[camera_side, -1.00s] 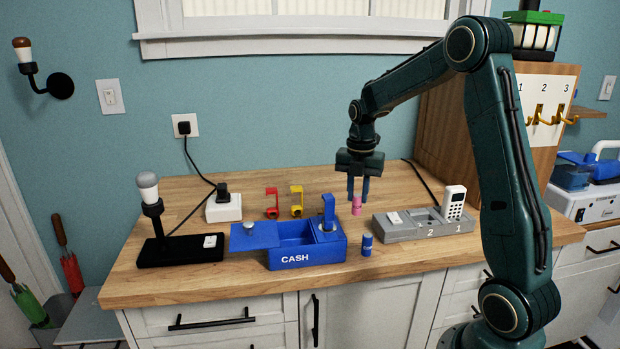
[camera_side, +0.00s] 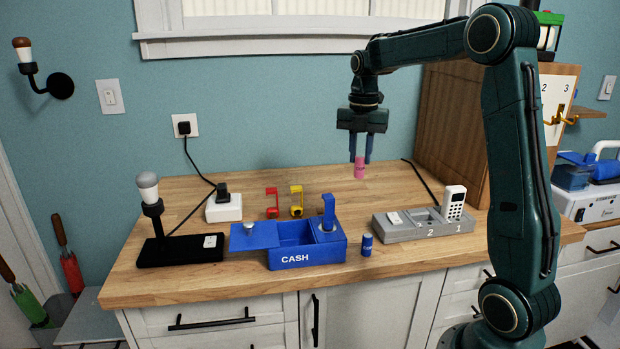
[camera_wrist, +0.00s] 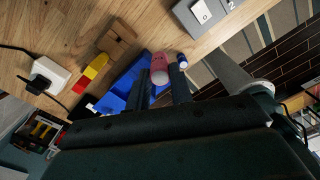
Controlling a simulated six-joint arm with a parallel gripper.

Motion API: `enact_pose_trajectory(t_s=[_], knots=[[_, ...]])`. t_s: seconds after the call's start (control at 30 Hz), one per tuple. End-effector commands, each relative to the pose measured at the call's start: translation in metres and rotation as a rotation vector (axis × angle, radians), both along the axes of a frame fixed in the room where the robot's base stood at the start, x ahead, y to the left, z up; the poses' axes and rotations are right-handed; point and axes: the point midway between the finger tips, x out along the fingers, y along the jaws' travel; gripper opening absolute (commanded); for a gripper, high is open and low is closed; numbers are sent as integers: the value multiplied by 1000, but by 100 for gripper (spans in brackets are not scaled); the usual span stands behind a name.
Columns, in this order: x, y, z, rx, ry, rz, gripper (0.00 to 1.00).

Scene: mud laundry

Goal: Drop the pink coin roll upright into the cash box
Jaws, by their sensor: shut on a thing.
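The pink coin roll (camera_side: 360,169) is upright between the fingertips of my gripper (camera_side: 360,158). My gripper is shut on it and holds it above the counter, behind and to the right of the cash box. The roll also shows between the fingers in the wrist view (camera_wrist: 159,66). The blue cash box (camera_side: 300,259), marked CASH, stands near the counter's front. Its lid is slid to the left, leaving an open compartment. A blue upright piece stands at its right end.
A blue roll (camera_side: 367,245) stands just right of the box. A grey tray (camera_side: 425,231) with a card reader (camera_side: 454,202) is further right. Red (camera_side: 272,203) and yellow (camera_side: 296,200) brackets stand behind the box. A black-based lamp (camera_side: 180,250) is at left.

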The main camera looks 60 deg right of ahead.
Motion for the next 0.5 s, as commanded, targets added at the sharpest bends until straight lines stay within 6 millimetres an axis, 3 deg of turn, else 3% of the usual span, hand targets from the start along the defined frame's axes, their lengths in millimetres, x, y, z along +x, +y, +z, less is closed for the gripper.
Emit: enact_pose_trajectory(t_s=[0.13, 0.5], knots=[[1, 0, 26, -3, -4, 0, 5], [45, 64, 22, 0, 0, 7, 5]])
